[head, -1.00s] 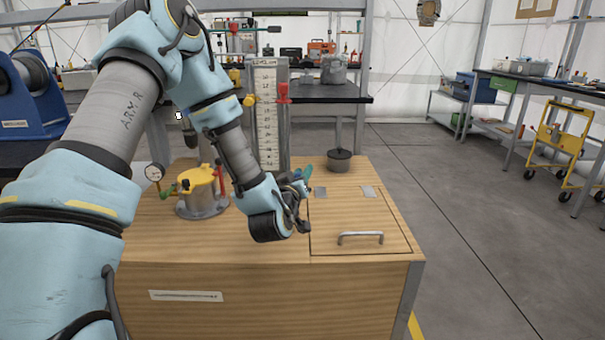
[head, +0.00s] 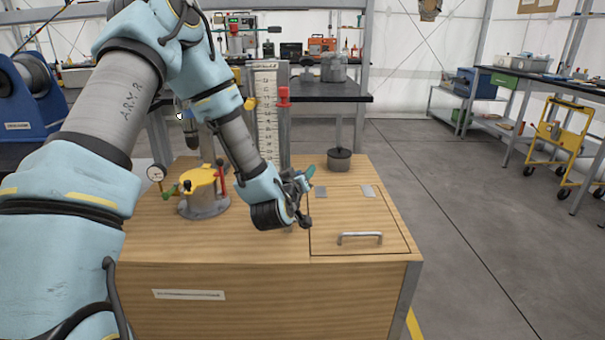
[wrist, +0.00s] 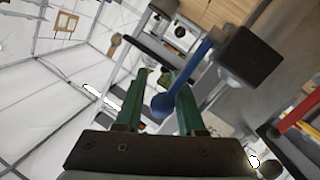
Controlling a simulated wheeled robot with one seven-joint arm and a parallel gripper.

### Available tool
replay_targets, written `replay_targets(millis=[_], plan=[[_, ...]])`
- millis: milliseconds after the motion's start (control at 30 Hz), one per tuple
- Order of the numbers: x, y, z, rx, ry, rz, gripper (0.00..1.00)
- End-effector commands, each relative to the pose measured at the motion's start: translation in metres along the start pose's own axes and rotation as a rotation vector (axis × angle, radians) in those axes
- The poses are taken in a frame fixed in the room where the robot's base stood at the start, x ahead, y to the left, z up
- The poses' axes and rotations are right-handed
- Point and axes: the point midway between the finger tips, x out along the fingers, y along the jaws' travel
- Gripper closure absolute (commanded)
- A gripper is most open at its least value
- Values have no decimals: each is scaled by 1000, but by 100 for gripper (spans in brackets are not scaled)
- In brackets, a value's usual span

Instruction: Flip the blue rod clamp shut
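The blue rod clamp's lever (wrist: 190,75), with a rounded end, shows in the wrist view. It runs at a slant to a dark block (wrist: 250,58). My gripper (wrist: 155,78) has two green fingers standing apart. The lever's rounded end lies in the gap between them as seen from the wrist, and the lever crosses in front of the right finger; I cannot tell whether it touches. In the head view my gripper (head: 306,175) is above the wooden bench beside the scale post. The blue clamp is not clearly visible there.
The scale post (head: 267,110) with a red clamp (head: 283,92) stands behind my gripper. A yellow-lidded pot (head: 202,185) and a gauge (head: 156,173) are left on the wooden bench (head: 200,250). A dark weight (head: 339,159) stands behind the hatch handle (head: 360,238).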

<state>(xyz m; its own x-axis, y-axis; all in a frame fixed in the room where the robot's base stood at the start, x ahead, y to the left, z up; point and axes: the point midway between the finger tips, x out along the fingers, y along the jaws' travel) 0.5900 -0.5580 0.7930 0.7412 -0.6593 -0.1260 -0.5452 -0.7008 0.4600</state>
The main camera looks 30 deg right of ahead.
Motion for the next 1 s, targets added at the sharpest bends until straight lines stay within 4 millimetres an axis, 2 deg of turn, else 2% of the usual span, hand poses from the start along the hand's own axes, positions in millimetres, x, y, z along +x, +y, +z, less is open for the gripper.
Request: replay_targets(millis=[333,467,567,800,867,1000], plan=[[-1,-2,0,2,0,-4,62],[-10,-2,1,2,-1,-4,62],[-26,-2,1,3,-1,-4,62],[-82,-2,2,3,-3,-2,62],[-88,1,-4,1,-5,-5,62],[-99,2,-3,1,-5,-3,62]])
